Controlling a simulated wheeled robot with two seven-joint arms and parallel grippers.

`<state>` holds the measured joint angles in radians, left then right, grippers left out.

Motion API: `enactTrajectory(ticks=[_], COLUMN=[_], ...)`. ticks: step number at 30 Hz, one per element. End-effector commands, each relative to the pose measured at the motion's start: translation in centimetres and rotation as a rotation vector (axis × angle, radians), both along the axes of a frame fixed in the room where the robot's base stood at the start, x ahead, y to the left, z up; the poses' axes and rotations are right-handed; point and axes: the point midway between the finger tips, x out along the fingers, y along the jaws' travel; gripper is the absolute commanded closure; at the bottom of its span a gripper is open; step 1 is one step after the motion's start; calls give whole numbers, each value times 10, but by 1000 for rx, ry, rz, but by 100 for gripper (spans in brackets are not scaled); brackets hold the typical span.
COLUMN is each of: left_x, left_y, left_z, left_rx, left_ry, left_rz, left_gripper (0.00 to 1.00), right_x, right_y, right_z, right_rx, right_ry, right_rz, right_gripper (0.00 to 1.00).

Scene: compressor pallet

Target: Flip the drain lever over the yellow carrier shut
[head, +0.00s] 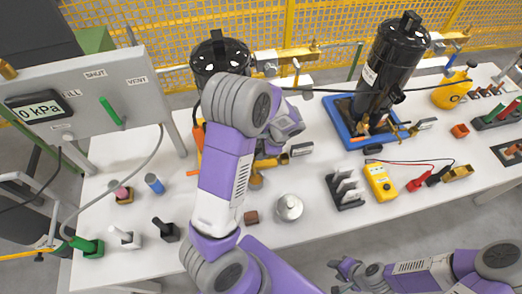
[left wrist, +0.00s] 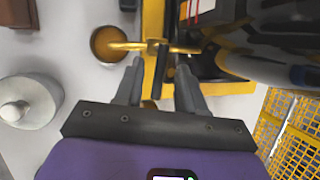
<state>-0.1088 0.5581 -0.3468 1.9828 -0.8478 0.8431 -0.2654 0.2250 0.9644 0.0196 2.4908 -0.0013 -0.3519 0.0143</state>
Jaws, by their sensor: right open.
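In the left wrist view my left gripper (left wrist: 160,70) is open, with its two grey fingers apart. Between and just beyond the fingertips is a brass drain valve (left wrist: 152,45) over the yellow carrier (left wrist: 153,15). A short dark piece, perhaps the lever, lies between the fingers; whether they touch it I cannot tell. A brass pipe runs left from the valve over a round brass cup (left wrist: 107,44). My right gripper (head: 345,270) is open and empty at the front.
A silver round weight (head: 288,207) and a small brown block (head: 251,217) stand near the cup. A dark rack (head: 347,190) and a yellow meter (head: 381,182) lie to the right. A second compressor (head: 390,70) stands on a blue carrier. A grey gauge panel (head: 90,100) rises at the left.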

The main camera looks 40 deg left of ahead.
Motion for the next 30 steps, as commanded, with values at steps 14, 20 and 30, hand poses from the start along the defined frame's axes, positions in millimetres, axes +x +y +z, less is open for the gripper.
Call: enactTrajectory(ticks=[14, 20, 30], left_x=[-1, 0, 3], left_y=[1, 1, 4], left_z=[-1, -1, -1], left_rx=[-1, -1, -1], left_ry=[1, 0, 0], left_rz=[0, 1, 136], left_gripper=[92, 100, 100], right_x=[0, 0, 0], right_y=[0, 0, 0], right_z=[0, 0, 6], right_rx=[0, 0, 0], right_ry=[0, 0, 0], right_rz=[0, 0, 0], right_gripper=[57, 57, 57])
